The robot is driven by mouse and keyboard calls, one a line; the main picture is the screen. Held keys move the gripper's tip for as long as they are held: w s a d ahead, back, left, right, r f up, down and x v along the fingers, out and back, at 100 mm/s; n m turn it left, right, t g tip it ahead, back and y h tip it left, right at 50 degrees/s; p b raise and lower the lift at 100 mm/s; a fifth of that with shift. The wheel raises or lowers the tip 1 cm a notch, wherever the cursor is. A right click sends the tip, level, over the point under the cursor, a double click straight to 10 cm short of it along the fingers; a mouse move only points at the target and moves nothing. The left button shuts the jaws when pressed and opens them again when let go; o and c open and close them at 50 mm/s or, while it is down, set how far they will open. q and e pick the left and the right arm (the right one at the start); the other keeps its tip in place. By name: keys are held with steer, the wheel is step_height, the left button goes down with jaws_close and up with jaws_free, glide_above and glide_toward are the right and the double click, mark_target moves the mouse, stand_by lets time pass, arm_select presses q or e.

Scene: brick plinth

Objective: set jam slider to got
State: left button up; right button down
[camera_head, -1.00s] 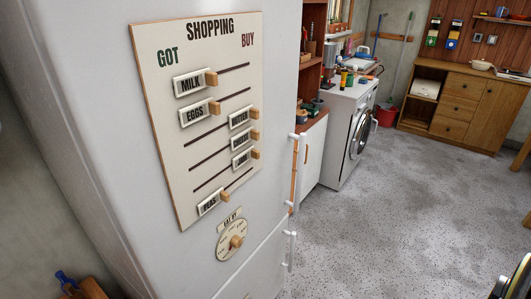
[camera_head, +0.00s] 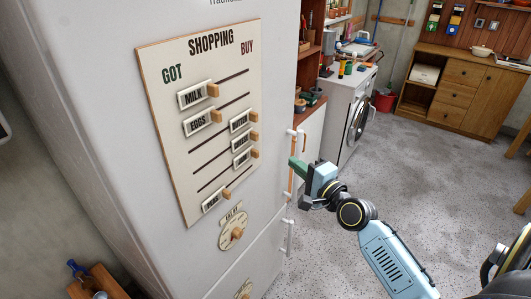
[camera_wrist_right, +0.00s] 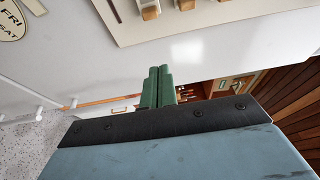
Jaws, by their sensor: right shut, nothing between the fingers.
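The shopping board (camera_head: 165,125) is on the fridge's pale front, with GOT at its left and BUY at its right. Three sliders sit at the BUY side; their labels are too small to read surely, and the lowest (camera_head: 241,158), with its wooden knob (camera_head: 255,153), may be jam. The milk (camera_head: 194,95) and eggs (camera_head: 198,123) sliders sit at GOT. The peas slider (camera_head: 212,201) is at the bottom left. My right gripper (camera_head: 297,165) is right of the board, apart from it, by the fridge handle. Its green fingers (camera_wrist_right: 157,86) are shut and empty. My left gripper is not in view.
The fridge handle (camera_head: 291,230) runs along the right edge, close to my right gripper. A round dial (camera_head: 234,233) sits below the board. A washing machine (camera_head: 348,105) and wooden cabinet (camera_head: 465,92) stand farther back. The speckled floor (camera_head: 440,190) is open.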

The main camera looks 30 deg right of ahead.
mark_target(247, 159)
steer(key=shift+w, duration=0.1)
steer(key=w, duration=0.9)
steer(key=shift+w+a, duration=0.25)
steer(key=shift+a, duration=0.05)
steer(key=a+p, duration=0.1)
steer(key=s+a+p, duration=0.1)
steer(key=a, duration=0.1)
steer(key=shift+s+a, duration=0.15)
steer(key=shift+a, duration=0.2)
steer(key=shift+f, duration=0.1)
